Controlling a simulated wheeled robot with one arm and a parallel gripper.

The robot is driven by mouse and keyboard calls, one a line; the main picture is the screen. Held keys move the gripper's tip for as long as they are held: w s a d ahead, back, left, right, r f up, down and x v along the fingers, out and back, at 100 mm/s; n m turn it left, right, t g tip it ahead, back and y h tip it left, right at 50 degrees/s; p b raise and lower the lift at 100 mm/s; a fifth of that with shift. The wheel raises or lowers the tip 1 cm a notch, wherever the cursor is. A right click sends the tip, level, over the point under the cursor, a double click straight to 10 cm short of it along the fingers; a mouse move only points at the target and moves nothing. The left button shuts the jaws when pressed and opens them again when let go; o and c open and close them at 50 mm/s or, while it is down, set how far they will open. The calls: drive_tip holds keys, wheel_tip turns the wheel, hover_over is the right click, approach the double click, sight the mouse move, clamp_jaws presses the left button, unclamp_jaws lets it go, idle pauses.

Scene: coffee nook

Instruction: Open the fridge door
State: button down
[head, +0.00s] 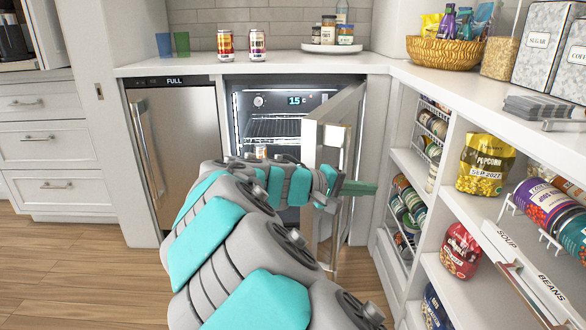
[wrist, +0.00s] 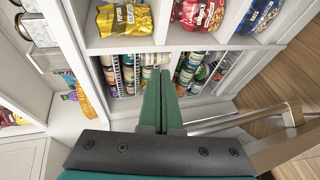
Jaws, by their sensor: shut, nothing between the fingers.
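The fridge door (head: 334,135) stands swung open to the right, edge toward me, in the head view. The lit fridge interior (head: 272,127) shows wire racks and a temperature display. My gripper (head: 372,188) crosses in front of the door, its green fingers pointing right toward the shelves. In the wrist view my gripper (wrist: 160,80) is shut and empty. The door's metal handle (wrist: 240,116) lies just right of the fingers there. I cannot tell whether my gripper or arm touches the door; my arm hides its middle.
A steel appliance (head: 183,150) stands left of the fridge. Open shelves with cans, a popcorn bag (head: 485,165) and a red bag (head: 460,250) stand close on the right. The counter (head: 250,66) runs above. The wooden floor (head: 90,275) at left is clear.

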drive_tip(key=w+a+f+n+t+y, duration=0.1)
drive_tip(key=w+a+n+t, duration=0.15)
drive_tip(key=a, duration=0.65)
drive_tip(key=w+a+f+n+t+y, duration=0.1)
drive_tip(key=w+a+n+t, duration=0.15)
drive_tip(key=a, duration=0.55)
drive_tip(key=w+a+n+t+y, duration=0.1)
drive_tip(key=a+t, duration=0.3)
drive_tip(key=a, duration=0.5)
drive_tip(key=w+d+p, duration=0.1)
drive_tip(key=w+d, duration=0.5)
drive_tip(key=d, duration=0.3)
drive_tip(key=shift+w+d+f, duration=0.25)
drive_tip(key=shift+w+d, duration=0.1)
drive_tip(key=shift+w, duration=0.05)
